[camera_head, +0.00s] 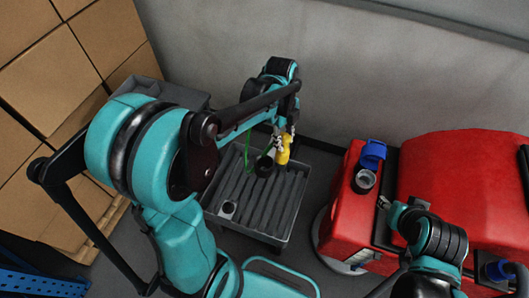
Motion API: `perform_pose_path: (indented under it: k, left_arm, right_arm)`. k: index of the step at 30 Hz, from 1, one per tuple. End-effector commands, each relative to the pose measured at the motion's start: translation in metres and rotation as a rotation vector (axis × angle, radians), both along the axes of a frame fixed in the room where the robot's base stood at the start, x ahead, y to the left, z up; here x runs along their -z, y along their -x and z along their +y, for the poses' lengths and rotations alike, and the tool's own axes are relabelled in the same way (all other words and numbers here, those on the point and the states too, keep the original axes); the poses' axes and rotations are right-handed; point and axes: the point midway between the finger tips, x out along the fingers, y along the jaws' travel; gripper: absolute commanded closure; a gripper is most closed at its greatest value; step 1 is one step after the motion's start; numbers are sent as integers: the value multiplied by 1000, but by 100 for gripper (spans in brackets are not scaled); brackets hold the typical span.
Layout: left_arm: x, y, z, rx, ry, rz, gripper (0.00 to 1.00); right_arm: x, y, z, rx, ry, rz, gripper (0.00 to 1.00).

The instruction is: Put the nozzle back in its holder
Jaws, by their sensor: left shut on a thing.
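My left gripper (286,133) is shut on the yellow nozzle (283,151) and holds it over the back part of a grey ribbed sink tray. A thin green hose (249,150) shows to the left of the nozzle. A dark round cup-like part (263,167), possibly the holder, is just left of and below the nozzle. I cannot tell whether they touch. My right gripper (384,203) is at the left side of the red scrubber (465,165), small in view; its jaws are unclear.
The scrubber has an open filler neck (364,180) with a blue cap (373,152) tipped up. Cardboard boxes (60,80) stand at left. A grey wall (380,70) runs behind.

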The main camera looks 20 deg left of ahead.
Motion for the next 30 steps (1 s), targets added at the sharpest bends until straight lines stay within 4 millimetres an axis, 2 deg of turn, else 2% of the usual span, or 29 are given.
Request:
perform_pose_path:
  k: [3, 9, 13, 18, 21, 30]
  left_arm:
    - [18, 8, 28, -7, 0, 0, 99]
    - [36, 17, 57, -4, 0, 0, 99]
    - [43, 19, 62, -2, 0, -1, 99]
    - [69, 19, 62, -1, -1, -1, 99]
    - [78, 19, 62, -1, -1, -1, 99]
    - [80, 19, 61, -1, 0, -1, 99]
  right_arm:
    - [4, 0, 0, 0, 0, 0, 60]
    - [6, 0, 0, 0, 0, 0, 60]
    - [7, 0, 0, 0, 0, 0, 60]
    - [13, 0, 0, 0, 0, 0, 60]
    - [15, 0, 0, 0, 0, 0, 60]
    - [15, 0, 0, 0, 0, 0, 60]
